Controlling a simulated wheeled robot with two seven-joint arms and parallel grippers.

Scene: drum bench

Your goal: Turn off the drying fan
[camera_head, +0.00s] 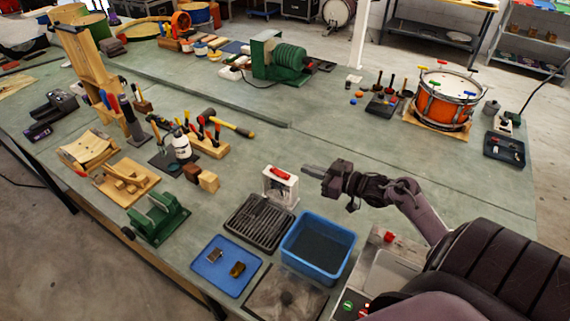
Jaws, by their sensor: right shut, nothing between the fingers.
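A white upright box (281,186) with a red switch-like part (280,173) on top stands on the green bench near the middle. I cannot tell for sure whether it belongs to the drying fan, and the setting of the red part is too small to read. My right gripper (311,170) is shut and empty, just right of the white box. Its fingers point left toward the red part, and a small gap seems to show between them. My left gripper is not in view.
A black slatted rack (260,222), a blue tub (317,249) and a blue tray (226,264) lie in front of the white box. Wooden blocks (208,181) stand to its left.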

